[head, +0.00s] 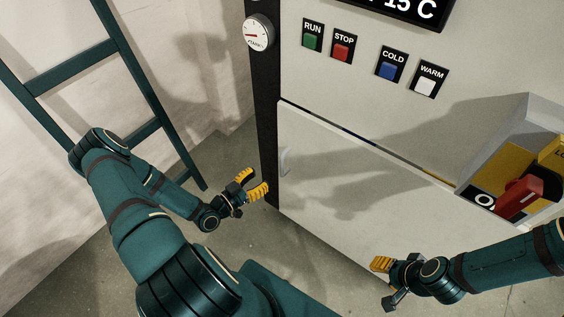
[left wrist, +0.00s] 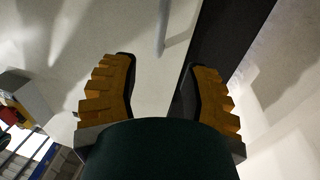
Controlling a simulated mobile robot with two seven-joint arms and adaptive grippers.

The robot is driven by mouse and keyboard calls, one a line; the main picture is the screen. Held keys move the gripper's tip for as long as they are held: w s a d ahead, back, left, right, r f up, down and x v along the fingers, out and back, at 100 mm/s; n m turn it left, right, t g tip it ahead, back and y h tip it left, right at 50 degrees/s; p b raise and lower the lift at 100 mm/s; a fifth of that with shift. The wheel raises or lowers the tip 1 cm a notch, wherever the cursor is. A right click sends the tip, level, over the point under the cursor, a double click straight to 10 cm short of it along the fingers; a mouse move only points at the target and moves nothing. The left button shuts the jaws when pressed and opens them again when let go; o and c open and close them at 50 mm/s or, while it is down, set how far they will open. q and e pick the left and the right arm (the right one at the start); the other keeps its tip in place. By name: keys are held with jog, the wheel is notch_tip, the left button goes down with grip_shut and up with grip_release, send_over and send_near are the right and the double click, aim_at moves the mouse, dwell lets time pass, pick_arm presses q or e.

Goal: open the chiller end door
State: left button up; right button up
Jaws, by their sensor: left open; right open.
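The chiller end door (head: 345,200) is a pale panel low on the chiller front. A thin dark line runs along part of its top edge; I cannot tell whether it is slightly ajar. Its small pale upright handle (head: 284,160) is near the left edge and also shows in the left wrist view (left wrist: 162,30), ahead of the fingertips. My left gripper (head: 255,183) is open and empty, below and left of the handle, with yellow fingers apart (left wrist: 160,72). My right gripper (head: 382,280) is open and empty in front of the door's lower right part.
A dark post (head: 263,110) with a white dial (head: 258,33) borders the door's left side. RUN, STOP, COLD and WARM buttons sit above. A red rotary switch (head: 519,197) sits at the right. A green ladder (head: 125,60) leans at the left wall. Bare floor lies below.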

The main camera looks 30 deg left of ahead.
aim_at(282, 162)
pick_arm(q)
jog(key=b+x, duration=0.1)
jog(key=x, duration=0.9)
jog(key=shift+w, duration=0.35)
jog(key=shift+o, duration=0.2)
grip_shut()
